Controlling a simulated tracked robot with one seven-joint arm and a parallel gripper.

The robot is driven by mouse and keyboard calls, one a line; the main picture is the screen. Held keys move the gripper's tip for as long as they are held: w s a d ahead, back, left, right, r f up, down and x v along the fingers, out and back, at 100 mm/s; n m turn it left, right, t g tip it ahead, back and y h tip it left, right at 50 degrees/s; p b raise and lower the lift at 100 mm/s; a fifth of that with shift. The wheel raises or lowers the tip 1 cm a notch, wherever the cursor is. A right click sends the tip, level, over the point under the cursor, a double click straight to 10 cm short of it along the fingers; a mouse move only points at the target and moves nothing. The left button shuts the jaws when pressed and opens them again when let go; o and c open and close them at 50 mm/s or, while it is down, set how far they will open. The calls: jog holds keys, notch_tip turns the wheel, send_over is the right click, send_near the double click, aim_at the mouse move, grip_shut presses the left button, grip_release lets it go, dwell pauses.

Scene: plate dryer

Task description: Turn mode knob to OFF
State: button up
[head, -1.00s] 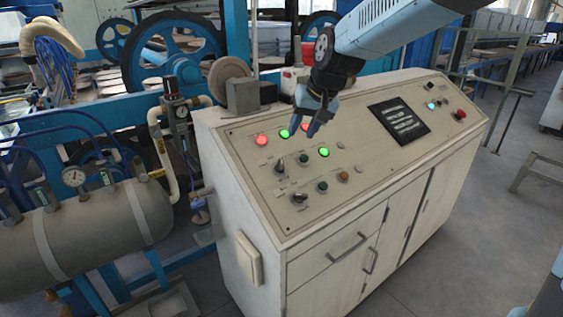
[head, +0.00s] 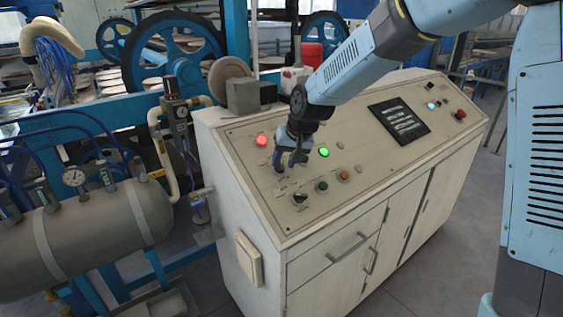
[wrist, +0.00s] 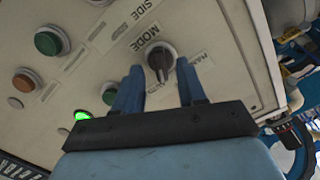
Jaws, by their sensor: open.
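The mode knob (wrist: 160,56) is a black rotary knob with a raised bar grip, under the printed word MODE in the wrist view. Its bar runs roughly up and down in that picture, and a partly covered AUTO label is near its lower left. My gripper (wrist: 159,72) is open, with one blue finger on each side of the knob's lower part; contact cannot be told. In the head view my gripper (head: 287,164) is low over the panel's left part and hides most or all of the mode knob.
A dark display (head: 399,123) is further right. A tank (head: 95,230) stands left.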

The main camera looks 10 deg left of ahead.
jog(key=shift+w+a+f, duration=0.15)
jog(key=shift+a+f, duration=0.1)
jog(key=shift+f, duration=0.25)
jog(key=shift+c, duration=0.3)
grip_shut()
